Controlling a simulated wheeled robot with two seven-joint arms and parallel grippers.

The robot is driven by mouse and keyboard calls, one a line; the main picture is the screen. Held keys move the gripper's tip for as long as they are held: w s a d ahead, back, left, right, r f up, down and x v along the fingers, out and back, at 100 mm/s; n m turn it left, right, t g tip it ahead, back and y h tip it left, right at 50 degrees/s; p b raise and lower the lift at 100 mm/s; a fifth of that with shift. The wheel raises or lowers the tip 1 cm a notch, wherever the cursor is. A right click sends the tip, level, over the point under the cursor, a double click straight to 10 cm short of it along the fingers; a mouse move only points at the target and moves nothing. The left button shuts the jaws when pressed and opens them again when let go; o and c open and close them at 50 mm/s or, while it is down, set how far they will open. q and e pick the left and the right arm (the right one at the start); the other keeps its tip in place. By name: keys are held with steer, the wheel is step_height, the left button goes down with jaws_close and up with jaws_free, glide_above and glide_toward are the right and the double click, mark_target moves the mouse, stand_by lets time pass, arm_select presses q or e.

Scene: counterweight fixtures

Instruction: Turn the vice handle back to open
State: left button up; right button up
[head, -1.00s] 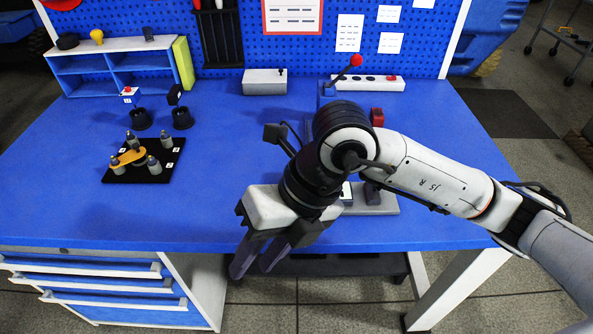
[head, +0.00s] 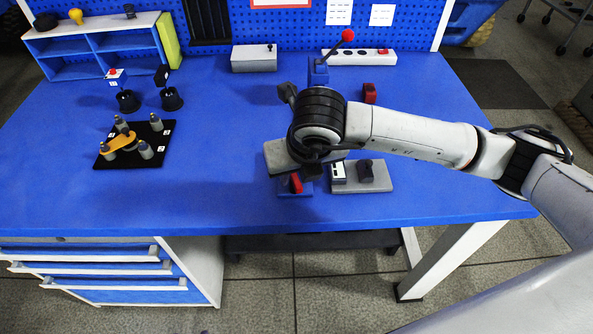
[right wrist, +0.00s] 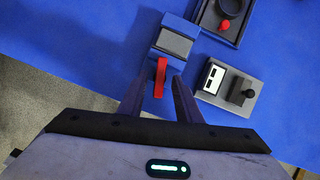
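The vice is a small blue block with grey jaws (right wrist: 173,42) and a red handle (right wrist: 159,77). In the head view the red handle (head: 296,183) shows near the table's front edge, and my right gripper's body hides most of the vice. My right gripper (right wrist: 160,79) is open in the right wrist view, with one finger on each side of the red handle and a gap visible on both sides. In the head view the right gripper (head: 290,160) is above the vice, its fingers largely hidden. My left gripper is in neither view.
Close right of the vice is a grey plate (head: 382,183) with a white switch and a dark knob. Behind it stand a red-balled lever (head: 347,37) and a red block (head: 369,93). A black board (head: 155,141) with several pegs lies left. The table's middle left is clear.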

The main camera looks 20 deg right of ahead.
steer(key=shift+w+f, duration=0.1)
steer(key=shift+f, duration=0.15)
jaws_close()
